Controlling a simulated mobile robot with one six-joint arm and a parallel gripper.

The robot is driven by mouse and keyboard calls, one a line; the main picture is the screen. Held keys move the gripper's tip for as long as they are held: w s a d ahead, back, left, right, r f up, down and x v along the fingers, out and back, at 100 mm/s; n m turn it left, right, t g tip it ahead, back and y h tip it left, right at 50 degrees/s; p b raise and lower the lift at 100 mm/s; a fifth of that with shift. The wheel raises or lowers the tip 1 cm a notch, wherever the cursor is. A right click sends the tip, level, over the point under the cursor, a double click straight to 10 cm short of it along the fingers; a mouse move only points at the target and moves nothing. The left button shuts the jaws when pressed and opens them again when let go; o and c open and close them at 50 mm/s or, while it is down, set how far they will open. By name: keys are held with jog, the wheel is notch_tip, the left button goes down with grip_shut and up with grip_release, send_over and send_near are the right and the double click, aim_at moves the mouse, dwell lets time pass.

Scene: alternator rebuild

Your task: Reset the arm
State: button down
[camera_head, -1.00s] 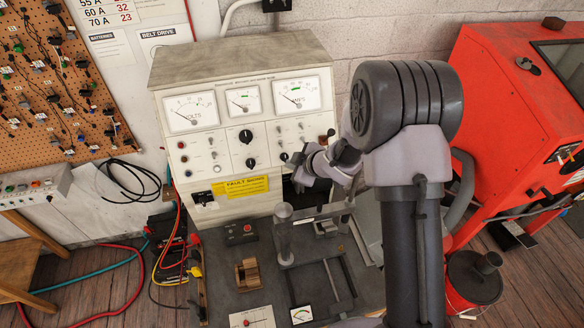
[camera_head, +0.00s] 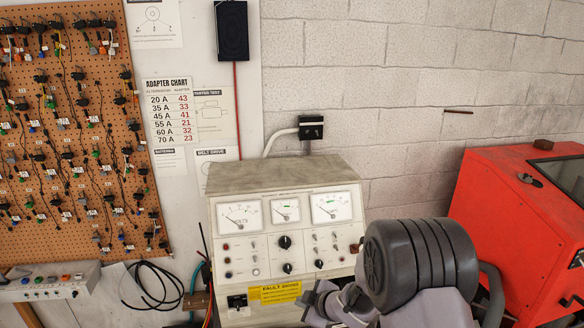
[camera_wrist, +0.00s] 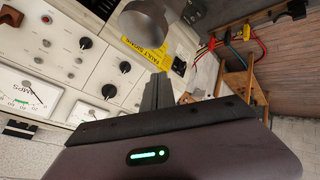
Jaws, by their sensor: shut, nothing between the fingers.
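My gripper (camera_wrist: 157,92) is shut and empty in the wrist view, its grey fingers together. In the head view my arm comes up from the bottom right, and part of the wrist end shows in front of the lower right of the tester cabinet (camera_head: 235,275). The fingertips are not clear there. In the wrist view the same cabinet's cream panel (camera_wrist: 60,50), with gauges and knobs, appears turned on its side. A grey metal cylinder (camera_wrist: 143,22) stands beyond the fingers. I cannot tell the gap between them.
A red machine (camera_head: 500,215) stands at the right. A pegboard with hanging adapters (camera_head: 75,130) and a switch box (camera_head: 45,283) are at the left. A small black box (camera_head: 312,128) is on the brick wall. Cables (camera_wrist: 240,38) and a wooden stool (camera_wrist: 237,80) show in the wrist view.

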jog(key=d+m+h+b, duration=0.1)
jog(key=d+b, duration=0.1)
jog(key=b, duration=0.1)
jog(key=d+m+h+b, duration=0.1)
jog(key=d+m+b, duration=0.1)
jog(key=d+b, duration=0.1)
jog(key=d+r+m+t+h+b, duration=0.1)
jog(key=d+b, duration=0.1)
jog(key=b, duration=0.1)
jog(key=shift+w+d+m, duration=0.25)
jog(key=shift+d+m, duration=0.05)
jog(key=shift+d, duration=0.1)
jog(key=shift+s+d+r+m+h+b, duration=0.2)
jog(key=shift+s+d+m+h+b, duration=0.45)
jog(key=shift+b, duration=0.55)
jog(key=s+d+f+m+g+h+b, duration=0.1)
jog(key=s+d+f+m+b, duration=0.15)
jog(key=s+m+b, duration=0.5)
jog(key=s+d+f+m+g+h+b, duration=0.15)
jog(key=s+f+b, duration=0.25)
jog(key=s+b, duration=0.7)
jog(key=s+a+f+m+y+b, duration=0.1)
jog(key=s+a+f+m+b, duration=0.1)
jog(key=s, duration=0.5)
jog(key=s+a+f+m+y+b, duration=0.2)
jog(key=s+a+f+b, duration=0.1)
jog(key=s, duration=0.5)
jog(key=shift+a+f+y+b, duration=0.3)
jog(key=shift+a+f+b, duration=0.1)
jog(key=shift+f, duration=0.3)
